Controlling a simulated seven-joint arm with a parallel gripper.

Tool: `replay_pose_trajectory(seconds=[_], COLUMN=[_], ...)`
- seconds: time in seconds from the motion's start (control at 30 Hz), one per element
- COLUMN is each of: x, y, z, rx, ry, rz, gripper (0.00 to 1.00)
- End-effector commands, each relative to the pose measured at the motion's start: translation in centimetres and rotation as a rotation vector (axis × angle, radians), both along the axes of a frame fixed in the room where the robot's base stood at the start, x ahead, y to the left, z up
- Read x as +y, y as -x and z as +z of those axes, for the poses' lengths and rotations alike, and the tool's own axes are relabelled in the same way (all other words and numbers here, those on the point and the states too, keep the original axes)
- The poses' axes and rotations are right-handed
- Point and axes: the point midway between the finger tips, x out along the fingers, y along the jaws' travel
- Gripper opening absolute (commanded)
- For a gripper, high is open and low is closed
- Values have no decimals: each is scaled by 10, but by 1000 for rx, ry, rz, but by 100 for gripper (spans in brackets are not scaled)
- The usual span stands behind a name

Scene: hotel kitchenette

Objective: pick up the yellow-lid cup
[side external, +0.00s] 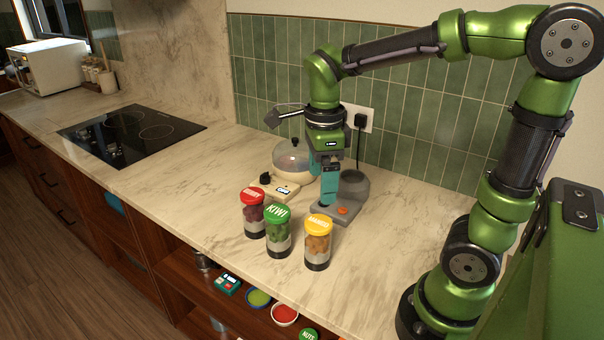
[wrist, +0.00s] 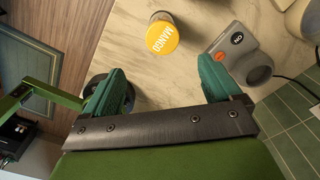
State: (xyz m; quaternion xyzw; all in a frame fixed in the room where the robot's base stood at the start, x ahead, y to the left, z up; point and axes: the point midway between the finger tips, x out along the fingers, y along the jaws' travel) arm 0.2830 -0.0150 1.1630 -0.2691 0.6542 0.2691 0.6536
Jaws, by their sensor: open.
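The yellow-lid cup (side external: 317,245) stands upright on the counter, clear-sided with orange contents. It is the rightmost of three cups in the side view. In the wrist view its lid (wrist: 162,37), marked MANGO, lies ahead of the space between my fingers, near the top edge. My gripper (side external: 329,190) is above the counter, behind the cup in the side view and apart from it. In the wrist view my gripper (wrist: 158,80) has its two teal fingers wide apart with nothing between them.
A green-lid KIWI cup (side external: 278,235) and a red-lid cup (side external: 252,215) stand left of the yellow one. A grey appliance with an orange button (side external: 350,190) is close to my gripper. A glass-domed pot (side external: 292,158) stands behind.

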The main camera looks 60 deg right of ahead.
Motion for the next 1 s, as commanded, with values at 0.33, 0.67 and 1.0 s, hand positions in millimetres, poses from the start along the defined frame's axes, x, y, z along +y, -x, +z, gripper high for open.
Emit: replay_pose_trajectory(seconds=[0.33, 0.67, 1.0], x=[0, 0, -2], y=[1, 0, -4], z=[-76, -106, -150], rx=[6, 3, 3], ry=[0, 0, 0], rz=[5, 4, 3], gripper=[91, 91, 91])
